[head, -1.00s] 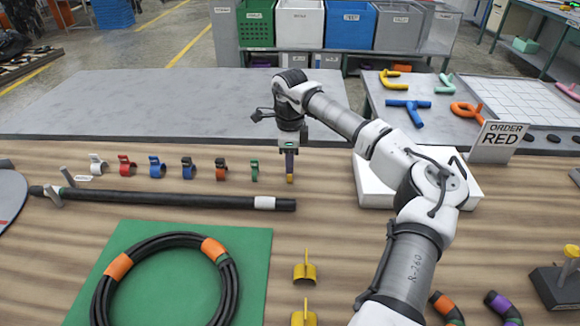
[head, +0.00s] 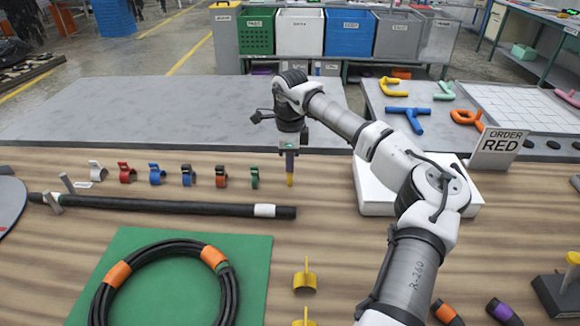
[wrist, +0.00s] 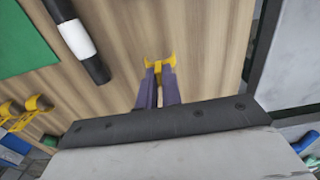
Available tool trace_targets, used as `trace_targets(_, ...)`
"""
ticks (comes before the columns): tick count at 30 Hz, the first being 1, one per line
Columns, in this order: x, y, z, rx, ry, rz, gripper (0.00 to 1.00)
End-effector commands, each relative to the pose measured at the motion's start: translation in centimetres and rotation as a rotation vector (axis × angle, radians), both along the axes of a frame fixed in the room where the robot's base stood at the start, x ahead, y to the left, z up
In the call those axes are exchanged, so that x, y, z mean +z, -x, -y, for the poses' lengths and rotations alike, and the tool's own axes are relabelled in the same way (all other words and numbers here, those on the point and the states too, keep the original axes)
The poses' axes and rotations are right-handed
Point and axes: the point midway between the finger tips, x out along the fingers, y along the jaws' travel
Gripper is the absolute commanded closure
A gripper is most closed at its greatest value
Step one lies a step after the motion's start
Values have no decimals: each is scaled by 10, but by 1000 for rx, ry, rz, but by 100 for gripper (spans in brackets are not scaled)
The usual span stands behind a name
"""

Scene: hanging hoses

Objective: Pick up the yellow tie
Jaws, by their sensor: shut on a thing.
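My gripper (head: 290,172) points down at the right end of the row of ties, beyond the green tie (head: 254,177). Its narrow purple fingers are shut on the yellow tie (head: 290,181). In the wrist view, the yellow tie (wrist: 160,62) sits at the fingertips, with yellow showing on both sides of them. Part of it is hidden by the fingers (wrist: 160,78). Whether it touches the table is hard to tell.
White, red, blue and orange-banded ties stand left of it. A black hose (head: 180,206) with a white band lies in front. A coiled hose (head: 165,285) rests on a green mat (head: 254,250). A white box (head: 372,190) and an "ORDER RED" sign (head: 498,147) stand right.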

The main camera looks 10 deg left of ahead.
Motion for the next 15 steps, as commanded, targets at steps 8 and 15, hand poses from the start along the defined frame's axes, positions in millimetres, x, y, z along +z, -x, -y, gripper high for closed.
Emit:
trace_targets(8,57,-1,0,-1,1,5,100)
trace_targets(15,118,-1,-1,-2,0,5,100)
